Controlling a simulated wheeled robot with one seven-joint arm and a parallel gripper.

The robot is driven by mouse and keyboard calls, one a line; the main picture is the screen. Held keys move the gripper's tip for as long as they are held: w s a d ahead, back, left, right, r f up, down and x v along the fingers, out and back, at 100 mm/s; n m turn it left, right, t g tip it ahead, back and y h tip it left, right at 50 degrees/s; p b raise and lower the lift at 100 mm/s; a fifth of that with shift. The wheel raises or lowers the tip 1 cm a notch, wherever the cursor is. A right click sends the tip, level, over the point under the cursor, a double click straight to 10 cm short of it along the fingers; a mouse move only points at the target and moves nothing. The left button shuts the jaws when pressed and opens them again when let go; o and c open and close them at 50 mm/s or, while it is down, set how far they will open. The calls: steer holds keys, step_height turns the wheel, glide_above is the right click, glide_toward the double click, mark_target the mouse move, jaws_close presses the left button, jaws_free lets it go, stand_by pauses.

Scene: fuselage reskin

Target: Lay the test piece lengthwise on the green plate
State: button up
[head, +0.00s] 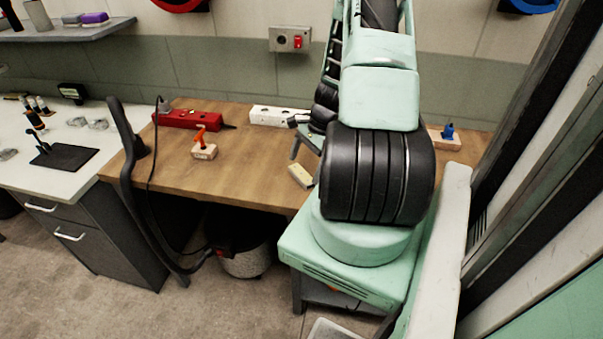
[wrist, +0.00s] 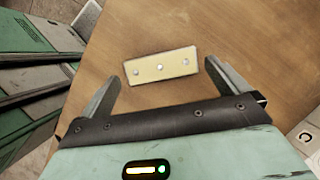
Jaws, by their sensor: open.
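The test piece, a pale cream strip with three round metal dots along it (wrist: 160,67), lies flat on the wooden bench near its edge. It also shows in the head view (head: 301,176), just left of my arm. My gripper (wrist: 162,70) is open, with one fingertip off each short end of the strip. The fingers appear apart from it, and their height above the bench is hard to judge. In the head view my arm hides most of the gripper. I cannot make out the green plate for certain in either view.
On the wooden bench (head: 240,180) stand a red power strip (head: 187,119), a white strip (head: 280,116), a wooden block with an orange clamp (head: 203,150) and a block with a blue part (head: 447,138). A black hose (head: 130,160) hangs at the left. The bench's front middle is clear.

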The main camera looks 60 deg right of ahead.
mark_target(301, 176)
steer(key=shift+x, duration=1.15)
steer(key=c, duration=0.8)
